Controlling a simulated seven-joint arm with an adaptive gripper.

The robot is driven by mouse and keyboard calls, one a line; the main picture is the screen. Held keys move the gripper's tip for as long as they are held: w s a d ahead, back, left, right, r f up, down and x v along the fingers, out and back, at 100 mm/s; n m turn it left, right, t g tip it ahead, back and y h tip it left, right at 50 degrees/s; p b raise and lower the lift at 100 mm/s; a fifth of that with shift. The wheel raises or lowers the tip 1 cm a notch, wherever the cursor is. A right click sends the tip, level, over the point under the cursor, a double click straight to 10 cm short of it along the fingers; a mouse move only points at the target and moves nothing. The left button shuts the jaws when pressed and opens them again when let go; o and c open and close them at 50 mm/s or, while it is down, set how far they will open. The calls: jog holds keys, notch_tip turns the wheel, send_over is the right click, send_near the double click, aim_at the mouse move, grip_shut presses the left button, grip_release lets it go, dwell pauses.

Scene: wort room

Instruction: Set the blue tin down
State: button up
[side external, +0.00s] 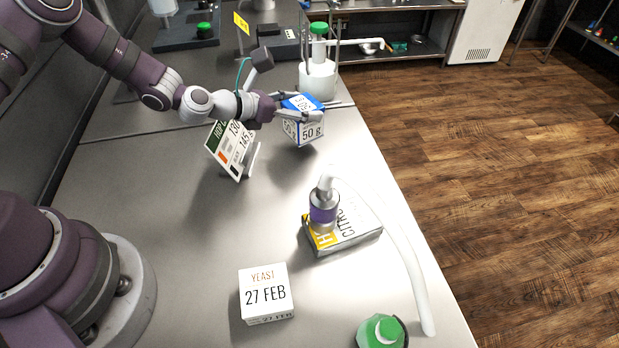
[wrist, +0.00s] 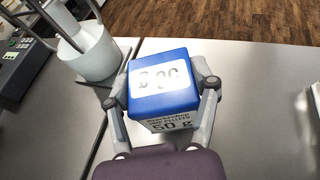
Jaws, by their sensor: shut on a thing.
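The blue tin (side external: 303,121) has a blue lid and a white label reading "50 g". My gripper (side external: 295,108) is shut on it, one finger on each side. In the wrist view the blue lid of the tin (wrist: 160,78) faces the camera, between the two fingers of my gripper (wrist: 160,92). In the side view the tin is tilted a little and appears held above the steel bench (side external: 190,215). Its underside is hidden in the wrist view, so the exact gap to the bench cannot be told.
A white container with a green-capped tube (side external: 317,80) stands behind the tin. A sign card (side external: 230,148) stands left of it. Nearer are a yellow-and-grey box (side external: 342,236) with a purple-banded bottle (side external: 324,205), a white hose (side external: 400,250), a yeast box (side external: 266,293) and a green-topped item (side external: 381,332).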

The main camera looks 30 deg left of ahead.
jog(key=shift+f, duration=1.05)
jog(key=o, duration=1.2)
jog(key=shift+f, duration=0.1)
